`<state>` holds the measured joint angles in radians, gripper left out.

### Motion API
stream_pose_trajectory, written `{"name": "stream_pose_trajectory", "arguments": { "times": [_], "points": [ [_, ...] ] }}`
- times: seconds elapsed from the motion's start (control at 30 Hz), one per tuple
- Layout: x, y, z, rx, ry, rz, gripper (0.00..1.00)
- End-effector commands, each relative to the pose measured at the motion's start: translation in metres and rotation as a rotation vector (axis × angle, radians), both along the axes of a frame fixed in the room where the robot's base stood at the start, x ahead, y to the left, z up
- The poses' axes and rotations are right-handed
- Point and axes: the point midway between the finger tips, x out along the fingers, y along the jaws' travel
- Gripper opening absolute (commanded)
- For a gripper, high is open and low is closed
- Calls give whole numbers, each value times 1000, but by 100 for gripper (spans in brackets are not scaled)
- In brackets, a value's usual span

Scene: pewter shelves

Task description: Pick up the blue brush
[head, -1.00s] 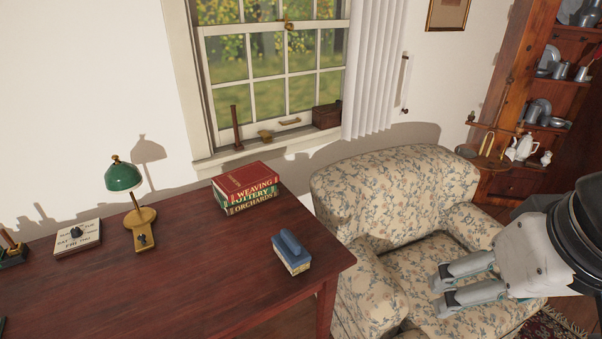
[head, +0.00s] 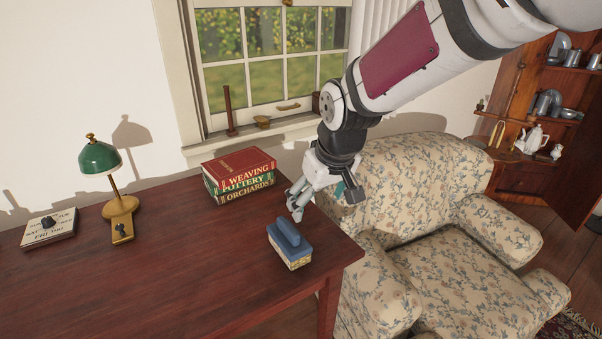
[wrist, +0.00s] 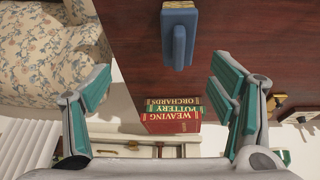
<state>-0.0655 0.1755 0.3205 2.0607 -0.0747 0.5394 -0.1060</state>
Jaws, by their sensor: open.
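The blue brush (head: 289,246) lies on the dark red-brown desk (head: 150,285) near its right front corner. It has a blue back with a raised blue grip and pale bristles underneath. In the wrist view the brush (wrist: 179,35) shows at the top, right of centre, beyond my fingertips. My gripper (head: 298,202) is above and just behind the brush in the head view, apart from it. In the wrist view my gripper (wrist: 158,90) is open, its two teal-padded fingers wide apart with nothing between them touching either finger.
A stack of books (head: 240,175) stands behind the brush, close to my gripper. A floral armchair (head: 440,240) stands against the desk's right side. The desk's front middle is clear.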

Motion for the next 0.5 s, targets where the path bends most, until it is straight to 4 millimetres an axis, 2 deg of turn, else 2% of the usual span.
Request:
{"name": "stream_pose_trajectory", "arguments": {
  "times": [0.03, 0.2, 0.37, 0.5],
  "points": [
    [11, 12, -18, 13, 6, 21, 78],
    [28, 37, -43, 41, 8, 62, 78],
    [34, 44, -57, 47, 7, 72, 78],
    [41, 50, -81, 46, 10, 72, 78]
  ]
}}
